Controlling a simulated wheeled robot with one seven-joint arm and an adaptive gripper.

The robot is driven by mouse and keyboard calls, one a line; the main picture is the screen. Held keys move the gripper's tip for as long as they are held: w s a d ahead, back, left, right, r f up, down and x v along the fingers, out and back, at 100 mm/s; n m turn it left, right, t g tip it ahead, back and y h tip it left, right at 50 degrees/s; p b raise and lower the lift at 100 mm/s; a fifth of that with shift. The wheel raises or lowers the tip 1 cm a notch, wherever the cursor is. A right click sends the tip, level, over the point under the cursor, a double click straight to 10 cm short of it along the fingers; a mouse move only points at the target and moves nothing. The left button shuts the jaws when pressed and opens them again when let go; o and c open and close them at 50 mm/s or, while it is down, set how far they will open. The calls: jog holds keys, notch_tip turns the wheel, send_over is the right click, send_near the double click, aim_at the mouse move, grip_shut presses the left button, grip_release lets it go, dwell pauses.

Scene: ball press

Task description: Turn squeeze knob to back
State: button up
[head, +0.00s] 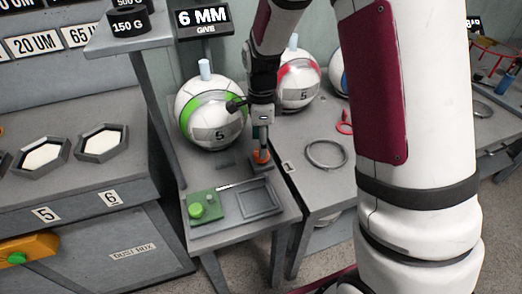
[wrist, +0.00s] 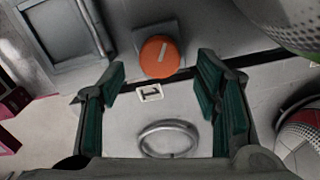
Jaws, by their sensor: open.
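The squeeze knob is most likely the round orange knob (wrist: 160,57) with a pale line on its face. It sits on a grey square plate on the table, and in the head view the orange knob (head: 261,156) shows just below my gripper. My gripper (wrist: 163,95) is open and empty, with its two dark green fingers apart. In the wrist view the knob lies beyond the fingertips, between their lines, and is not gripped. In the head view my gripper (head: 262,140) is above the knob, its fingers partly hidden. Whether they touch cannot be told.
A white ball with a green band (head: 212,112) stands behind left of the knob. A red-banded ball (head: 297,80) stands behind. A green button (head: 197,210) and a recessed grey tray (head: 258,200) lie in front. A metal ring (head: 326,154) lies on the table to the right.

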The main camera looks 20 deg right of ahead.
jog(key=shift+f, duration=1.7)
jog(key=c, duration=1.1)
jog(key=shift+c, duration=0.2)
